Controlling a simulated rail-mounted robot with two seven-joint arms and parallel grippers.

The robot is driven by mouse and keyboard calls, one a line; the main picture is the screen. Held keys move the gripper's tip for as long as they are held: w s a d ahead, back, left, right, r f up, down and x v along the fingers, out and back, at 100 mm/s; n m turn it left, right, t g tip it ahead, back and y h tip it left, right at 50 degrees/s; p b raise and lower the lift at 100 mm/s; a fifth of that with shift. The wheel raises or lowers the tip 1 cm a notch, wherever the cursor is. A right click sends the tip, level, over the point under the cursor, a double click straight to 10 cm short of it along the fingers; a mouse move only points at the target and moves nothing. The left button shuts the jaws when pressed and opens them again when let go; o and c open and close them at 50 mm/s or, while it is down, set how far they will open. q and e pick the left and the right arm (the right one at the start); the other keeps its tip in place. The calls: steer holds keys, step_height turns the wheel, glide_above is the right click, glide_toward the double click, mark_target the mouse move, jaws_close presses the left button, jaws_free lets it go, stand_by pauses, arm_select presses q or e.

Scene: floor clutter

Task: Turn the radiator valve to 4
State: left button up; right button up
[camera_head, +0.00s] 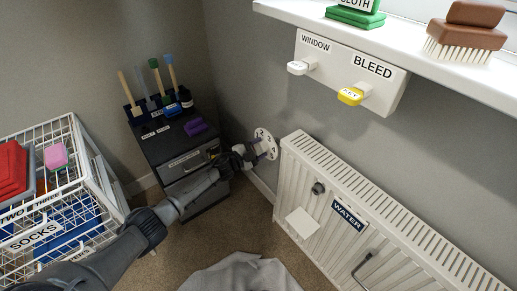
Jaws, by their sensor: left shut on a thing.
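The radiator (345,185) is white and stands against the grey wall at the right. A round white dial with dark marks (265,136), which looks like the radiator valve, is just left of the radiator's top left end. My left gripper (258,151) reaches it from the left and is shut on it. The gripper covers part of the dial's near side. The marks are too small to read, so I cannot tell its setting. My right gripper is not in view.
A dark drawer unit (185,160) with several upright handled tools stands behind my left arm. A white wire rack (85,205) is at the left. Grey cloth-like material (240,275) lies at the bottom. A white shelf (400,40) with labelled hooks below it overhangs the radiator.

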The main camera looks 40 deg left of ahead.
arm_select(q)
steer(key=m+b, duration=0.1)
steer(key=m, duration=0.4)
steer(key=shift+m, duration=0.3)
steer(key=m+b, duration=0.2)
steer(key=m, duration=0.3)
steer(key=shift+f+m, duration=0.1)
steer(key=shift+m, duration=0.2)
steer(key=m+b, duration=0.2)
steer(key=m, duration=0.3)
steer(key=m+b, duration=0.1)
steer(key=m, duration=0.2)
steer(key=shift+m+b, duration=0.3)
steer(key=shift+b, duration=0.1)
steer(key=shift+m+b, duration=0.4)
steer(key=shift+m, duration=0.9)
steer(key=o, duration=0.9)
